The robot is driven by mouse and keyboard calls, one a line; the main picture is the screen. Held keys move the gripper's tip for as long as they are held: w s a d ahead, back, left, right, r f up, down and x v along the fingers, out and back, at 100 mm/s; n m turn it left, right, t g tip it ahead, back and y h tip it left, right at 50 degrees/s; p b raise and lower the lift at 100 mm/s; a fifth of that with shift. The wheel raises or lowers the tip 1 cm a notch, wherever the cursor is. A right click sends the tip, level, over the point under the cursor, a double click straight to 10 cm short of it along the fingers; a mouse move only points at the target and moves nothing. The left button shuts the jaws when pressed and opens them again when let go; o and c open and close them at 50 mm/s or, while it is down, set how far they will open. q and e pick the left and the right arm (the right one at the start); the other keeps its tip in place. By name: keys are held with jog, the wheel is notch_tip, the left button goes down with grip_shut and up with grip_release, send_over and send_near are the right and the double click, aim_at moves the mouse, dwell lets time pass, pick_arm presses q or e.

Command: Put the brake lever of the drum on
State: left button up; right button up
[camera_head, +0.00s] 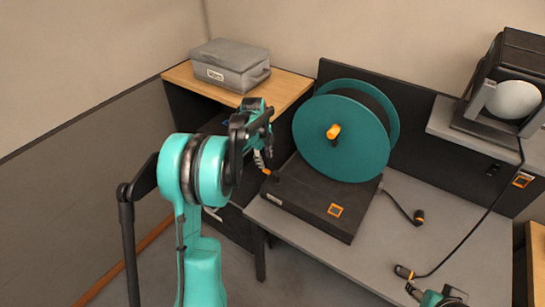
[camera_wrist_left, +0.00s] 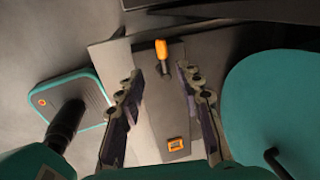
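The teal drum (camera_head: 335,150) stands on a black base (camera_head: 312,205) on the grey desk. It fills the right of the left wrist view (camera_wrist_left: 275,100). An orange crank knob (camera_head: 333,131) sits on the drum's face. The brake lever, black with an orange tip (camera_head: 267,171), is at the base's left end. In the left wrist view the lever (camera_wrist_left: 161,50) is ahead, between the fingers in the picture, with no contact visible. My left gripper (camera_head: 262,150) is open, above the lever end of the base; its fingers (camera_wrist_left: 162,80) are apart. My right gripper (camera_head: 440,298) shows only partly at the bottom right.
A grey box (camera_head: 231,65) sits on the wooden-topped cabinet (camera_head: 285,88) behind. A black lamp unit (camera_head: 505,85) stands on a shelf at the right.

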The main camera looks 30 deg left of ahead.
aim_at(267, 170)
pick_arm(q)
jog(key=shift+m, duration=0.3)
jog(key=x, duration=0.2)
jog(key=b+x, duration=0.1)
jog(key=x, duration=0.2)
jog(key=b+x, duration=0.1)
jog(key=x, duration=0.2)
jog(key=shift+w+a+f, duration=0.15)
jog(key=shift+w+a, duration=0.05)
jog(key=shift+a, duration=0.05)
grip_shut()
